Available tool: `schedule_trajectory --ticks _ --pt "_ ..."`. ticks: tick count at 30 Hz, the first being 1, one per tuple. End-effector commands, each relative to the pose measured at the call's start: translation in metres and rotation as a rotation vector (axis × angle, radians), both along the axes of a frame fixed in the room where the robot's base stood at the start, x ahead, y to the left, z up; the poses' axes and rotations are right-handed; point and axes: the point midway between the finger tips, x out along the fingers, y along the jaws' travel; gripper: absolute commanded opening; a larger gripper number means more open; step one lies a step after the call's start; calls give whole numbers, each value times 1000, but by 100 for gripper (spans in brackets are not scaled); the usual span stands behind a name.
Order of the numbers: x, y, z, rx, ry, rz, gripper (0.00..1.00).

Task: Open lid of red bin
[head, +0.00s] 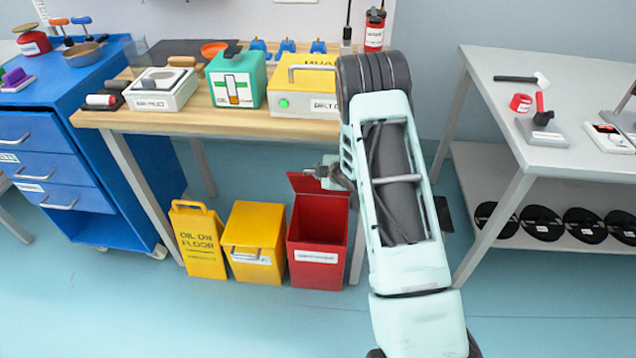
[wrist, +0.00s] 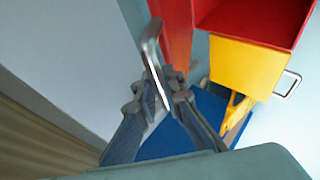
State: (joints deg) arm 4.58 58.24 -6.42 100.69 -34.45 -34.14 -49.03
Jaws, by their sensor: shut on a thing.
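The red bin (head: 317,270) stands on the floor under the wooden workbench, with a white label on its front. Its lid (head: 308,184) is raised and tilted up at the back, so the dark inside of the bin shows. In the wrist view the lid (wrist: 176,35) is seen nearly edge-on beside the open red bin (wrist: 281,38). My gripper (head: 325,173) is at the lid's upper right, partly hidden by my arm. In the wrist view my gripper (wrist: 168,84) is shut on the lid's grey metal handle (wrist: 150,43).
A yellow bin (head: 254,225) with its lid down stands left of the red bin, beside a yellow floor sign (head: 198,243). The workbench (head: 205,122) is above, its leg close to the red bin's right. Open floor lies in front.

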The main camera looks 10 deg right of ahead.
Motion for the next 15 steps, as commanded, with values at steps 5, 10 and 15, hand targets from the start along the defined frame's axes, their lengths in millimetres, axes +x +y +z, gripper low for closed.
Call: schedule_trajectory --ticks 5,10,15 --pt "8 -1 5 1 -4 0 0" --pt "9 -1 6 2 -4 1 0" --pt "9 -1 6 2 -4 1 0"
